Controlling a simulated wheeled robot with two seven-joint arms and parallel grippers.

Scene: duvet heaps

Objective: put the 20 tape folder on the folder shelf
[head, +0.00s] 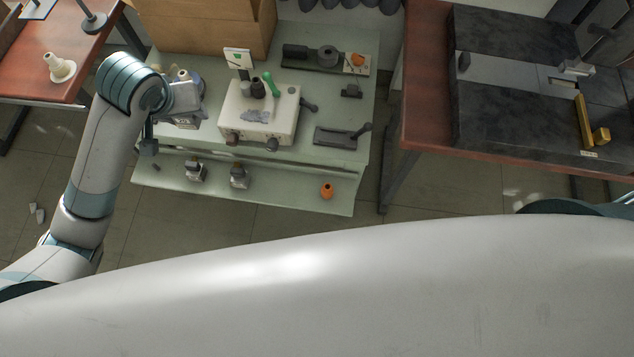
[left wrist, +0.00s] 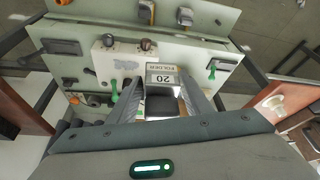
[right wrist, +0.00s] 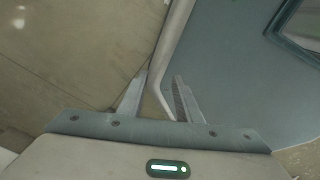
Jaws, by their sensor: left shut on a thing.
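The 20 tape folder (left wrist: 163,76) shows in the left wrist view as a small block with a pale label reading "20 FOLDER" and a dark part below it. My left gripper (left wrist: 163,88) is shut on it, with one finger on each side. In the head view my left gripper (head: 178,118) is over the left side of the green bench (head: 330,185); the folder is hard to make out there. My right gripper (right wrist: 157,88) is open, its fingers apart with nothing clearly between them. I cannot tell which surface is the folder shelf.
On the bench stand a white box (head: 258,112) with knobs and a green handle, a wooden cabinet (head: 205,28) and dark tools. A red-brown table (head: 425,85) stands right.

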